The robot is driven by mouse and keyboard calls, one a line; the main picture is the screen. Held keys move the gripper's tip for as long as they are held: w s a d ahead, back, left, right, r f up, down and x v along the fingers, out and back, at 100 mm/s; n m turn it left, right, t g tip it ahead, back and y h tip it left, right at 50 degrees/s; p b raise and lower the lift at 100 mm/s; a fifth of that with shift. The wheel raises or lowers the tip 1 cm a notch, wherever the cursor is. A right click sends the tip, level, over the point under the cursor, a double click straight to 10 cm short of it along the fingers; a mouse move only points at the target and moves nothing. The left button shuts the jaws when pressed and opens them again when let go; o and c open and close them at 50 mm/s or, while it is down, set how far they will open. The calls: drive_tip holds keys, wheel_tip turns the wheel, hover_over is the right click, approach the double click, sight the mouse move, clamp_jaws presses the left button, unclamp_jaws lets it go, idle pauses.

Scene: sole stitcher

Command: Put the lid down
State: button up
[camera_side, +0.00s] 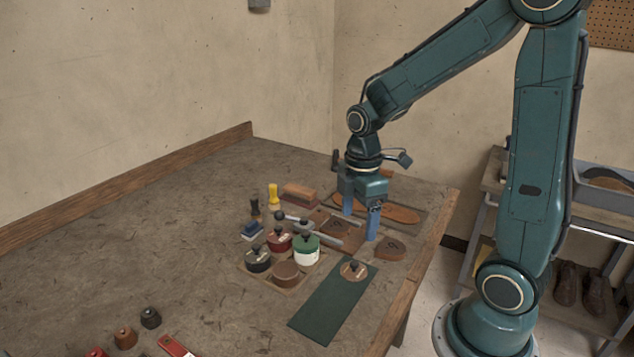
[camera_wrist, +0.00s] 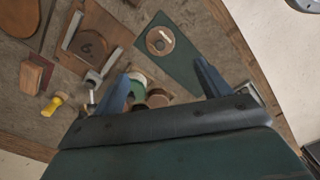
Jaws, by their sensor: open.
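A round tan lid (camera_side: 354,270) with a dark knob lies flat on the far end of a dark green mat (camera_side: 328,305). In the wrist view the lid (camera_wrist: 160,41) shows near the top, on the mat (camera_wrist: 185,66). My gripper (camera_side: 361,226) is open and empty, its blue fingers apart and pointing down. It is above the bench, behind the lid and apart from it. In the wrist view the lid is ahead of the gap between the fingertips (camera_wrist: 163,74).
Left of the mat, a wooden tray (camera_side: 246,265) holds a green-topped white pot (camera_side: 307,251), a red pot (camera_side: 279,241), a black pot (camera_side: 257,260) and a brown pot (camera_side: 286,274) without a knob. A leather sole (camera_side: 392,212) and heel piece (camera_side: 390,250) lie near my gripper.

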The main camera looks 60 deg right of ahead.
drive_tip(key=shift+r, duration=0.15)
drive_tip(key=s+a+r+m+t, duration=0.5)
drive_tip(key=s+a+r+m, duration=0.2)
drive_tip(key=s+r+m, duration=0.3)
wheel_tip(320, 180, up, 2)
drive_tip(key=shift+s+a+r+m+t, duration=0.1)
drive_tip(key=shift+s+a+m+t, duration=0.2)
drive_tip(key=shift+m, duration=0.3)
